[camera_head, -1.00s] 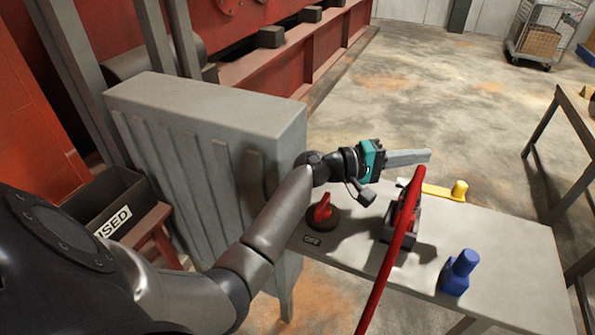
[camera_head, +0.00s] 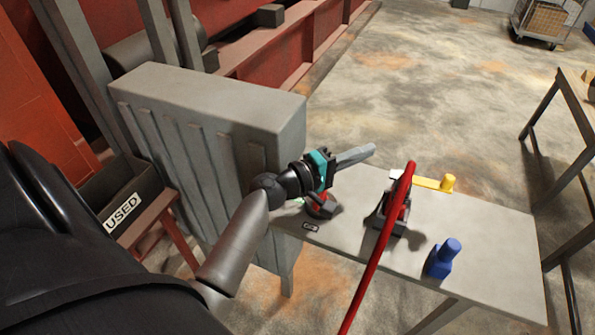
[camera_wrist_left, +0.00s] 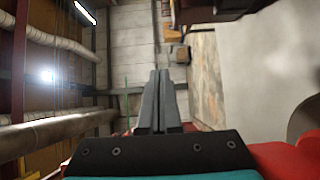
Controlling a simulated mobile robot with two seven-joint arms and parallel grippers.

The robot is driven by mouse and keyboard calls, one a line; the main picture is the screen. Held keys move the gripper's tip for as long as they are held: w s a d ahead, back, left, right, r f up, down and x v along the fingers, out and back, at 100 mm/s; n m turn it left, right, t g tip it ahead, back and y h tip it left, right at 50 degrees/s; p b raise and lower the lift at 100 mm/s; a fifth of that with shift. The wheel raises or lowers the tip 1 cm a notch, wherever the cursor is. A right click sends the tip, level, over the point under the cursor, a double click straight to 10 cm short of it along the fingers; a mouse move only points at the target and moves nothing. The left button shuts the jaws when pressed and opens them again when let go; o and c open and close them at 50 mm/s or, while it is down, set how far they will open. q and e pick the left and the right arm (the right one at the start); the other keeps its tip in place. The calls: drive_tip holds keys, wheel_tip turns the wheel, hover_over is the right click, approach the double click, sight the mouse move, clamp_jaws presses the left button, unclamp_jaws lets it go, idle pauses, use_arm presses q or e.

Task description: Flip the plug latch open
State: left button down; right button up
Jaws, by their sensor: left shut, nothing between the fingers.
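The likely plug (camera_head: 392,212) is a dark block with red parts in the middle of the grey table, with a thick red cable or bar (camera_head: 376,255) rising in front of it. The latch on it is too small and covered to tell its position. My left gripper (camera_head: 370,152) is shut and empty, above the far left part of the table, its fingers pointing right, left of the red bar's top. In the left wrist view its shut fingers (camera_wrist_left: 160,77) point ahead. My right gripper is not in view.
A red knob (camera_head: 318,208) is partly hidden under my left gripper, beside a small dark label (camera_head: 310,227). A grey ribbed cabinet (camera_head: 215,105) borders the table's left side.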

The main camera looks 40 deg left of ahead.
use_arm(q)
drive_tip(key=b+v, duration=0.1)
drive_tip(key=v, duration=1.4)
drive_tip(key=shift+a, duration=0.1)
